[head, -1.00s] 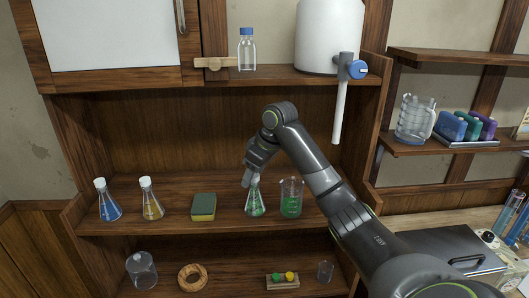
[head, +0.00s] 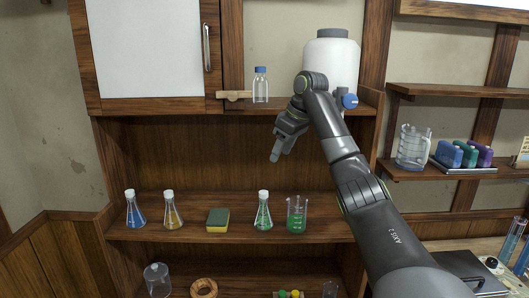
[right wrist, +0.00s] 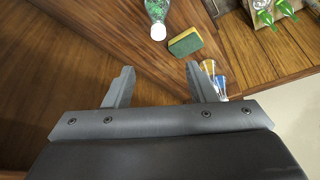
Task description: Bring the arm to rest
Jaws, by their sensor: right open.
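My right arm comes in from the lower right of the head view, and its gripper (head: 277,158) hangs empty in front of the cabinet's open bay, above the middle shelf. In the right wrist view its two fingers (right wrist: 157,88) stand wide apart with nothing between them. The flask with green liquid (head: 263,213) stands upright with a white cap on the middle shelf, below the gripper and apart from it. It also shows at the top of the right wrist view (right wrist: 158,15). My left gripper is not in view.
The middle shelf (head: 240,236) also holds a blue flask (head: 136,212), a yellow flask (head: 171,213), a sponge (head: 217,220) and a green beaker (head: 297,215). A capped bottle (head: 260,87) and a white tank (head: 331,60) stand on the shelf above.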

